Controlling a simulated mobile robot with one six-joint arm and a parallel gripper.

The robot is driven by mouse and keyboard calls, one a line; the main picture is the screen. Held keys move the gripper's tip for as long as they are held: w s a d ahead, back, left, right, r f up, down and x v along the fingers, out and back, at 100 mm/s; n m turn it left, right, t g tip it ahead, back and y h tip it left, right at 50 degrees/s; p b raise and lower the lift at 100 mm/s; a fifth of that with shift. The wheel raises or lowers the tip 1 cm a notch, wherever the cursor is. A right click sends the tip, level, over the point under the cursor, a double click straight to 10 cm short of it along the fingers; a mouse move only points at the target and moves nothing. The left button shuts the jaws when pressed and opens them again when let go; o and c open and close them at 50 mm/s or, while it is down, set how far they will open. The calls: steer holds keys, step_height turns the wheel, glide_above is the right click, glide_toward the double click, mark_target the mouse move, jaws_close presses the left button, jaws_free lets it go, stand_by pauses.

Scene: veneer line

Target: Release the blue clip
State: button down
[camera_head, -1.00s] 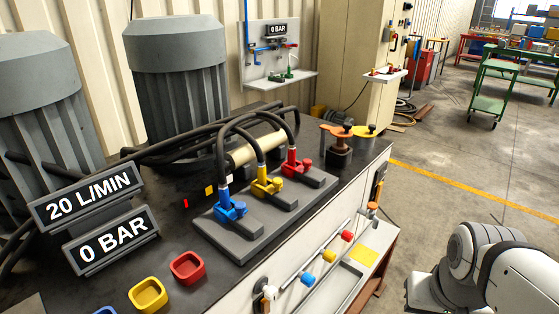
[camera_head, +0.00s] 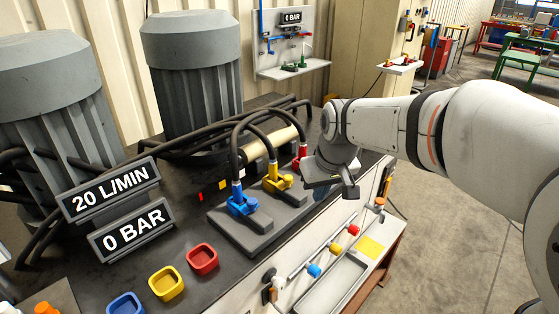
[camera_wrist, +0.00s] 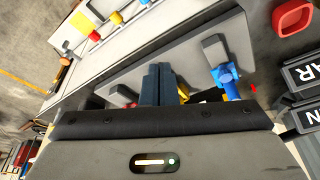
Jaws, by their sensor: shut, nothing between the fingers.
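The blue clip (camera_head: 242,204) sits on the left end of the grey block (camera_head: 236,238), at the end of a black hose. It also shows in the wrist view (camera_wrist: 229,82), right of my fingers. The yellow clip (camera_head: 277,180) is beside it in the middle, and the red clip (camera_head: 301,155) is partly hidden behind my gripper. My gripper (camera_head: 350,189) is over the right part of the block, apart from the blue clip. In the wrist view its dark fingers (camera_wrist: 160,84) are together and empty, partly covering the yellow clip.
Signs read 20 L/MIN (camera_head: 111,188) and 0 BAR (camera_head: 131,227). Red (camera_head: 202,260), yellow (camera_head: 166,284) and blue (camera_head: 125,305) trays lie along the front. A rail with coloured knobs (camera_head: 314,271) runs along the bench front. Black hoses (camera_head: 185,145) arch behind the clips.

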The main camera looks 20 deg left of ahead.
steer(key=w+a+r+n+y+p, duration=0.1)
steer(key=w+a+n+p, duration=0.1)
steer(key=a, duration=1.5)
steer(key=shift+n, duration=0.8)
steer(key=shift+w, duration=0.1)
steer(key=p+x, duration=0.1)
steer(key=x, duration=0.9)
steer(key=shift+p, duration=0.4)
